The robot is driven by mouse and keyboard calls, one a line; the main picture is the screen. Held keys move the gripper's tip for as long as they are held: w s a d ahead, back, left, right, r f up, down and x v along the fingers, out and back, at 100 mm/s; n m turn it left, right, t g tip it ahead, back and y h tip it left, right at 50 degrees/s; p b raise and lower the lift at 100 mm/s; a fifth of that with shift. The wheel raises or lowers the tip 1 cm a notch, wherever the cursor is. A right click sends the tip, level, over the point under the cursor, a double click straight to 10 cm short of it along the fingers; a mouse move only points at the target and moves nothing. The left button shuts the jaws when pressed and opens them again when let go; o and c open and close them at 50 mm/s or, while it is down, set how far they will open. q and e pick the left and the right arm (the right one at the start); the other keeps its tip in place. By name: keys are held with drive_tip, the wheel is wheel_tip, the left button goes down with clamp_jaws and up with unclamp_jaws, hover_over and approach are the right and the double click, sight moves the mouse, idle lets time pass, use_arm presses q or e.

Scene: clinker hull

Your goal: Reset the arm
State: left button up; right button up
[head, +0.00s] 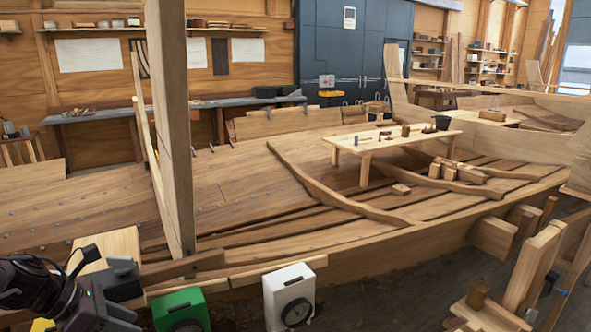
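My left arm comes in at the bottom left corner, black and grey. Its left gripper (124,290) shows two grey fingers set apart, with nothing seen between them. It is in front of a pale wooden block (108,246) and left of a green box with a dial (181,309). My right arm and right gripper are not in view.
A white box with a dial (291,294) stands beside the green one, along the near edge of the wooden hull (240,190). A tall wooden post (172,120) rises close by. A low table (390,141) with small tools stands inside the hull. Timber supports (530,270) stand at right.

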use_arm(q)
drive_tip(key=s+d+f+n+t+y, duration=0.1)
drive_tip(key=d+f+n+t+y, duration=0.15)
drive_tip(key=f+n, duration=0.65)
drive_tip(key=s+d+f+n+t+y, duration=0.15)
drive_tip(key=d+f+n+t, duration=0.25)
drive_tip(key=n, duration=0.9)
drive_tip(key=s+d+f+n+g+y, duration=0.15)
drive_tip(key=s+d+n+g, duration=0.25)
drive_tip(key=s+n, duration=0.55)
drive_tip(key=s+d+f+n+g+y, duration=0.15)
drive_tip(key=s+d+n+g, duration=0.35)
drive_tip(key=n, duration=0.8)
wheel_tip(320, 180, down, 28)
drive_tip(key=s+a+f, duration=0.1)
drive_tip(key=s+a, duration=0.1)
drive_tip(key=s+a+f, duration=0.1)
drive_tip(key=s+f, duration=0.8)
drive_tip(key=s, duration=0.1)
drive_tip(key=s+a+f+m+g, duration=0.1)
drive_tip(key=s+a+f, duration=0.1)
drive_tip(key=s+f, duration=0.8)
drive_tip(key=shift+s+a, duration=0.25)
drive_tip(key=shift+a, duration=0.05)
drive_tip(key=shift+f, duration=0.1)
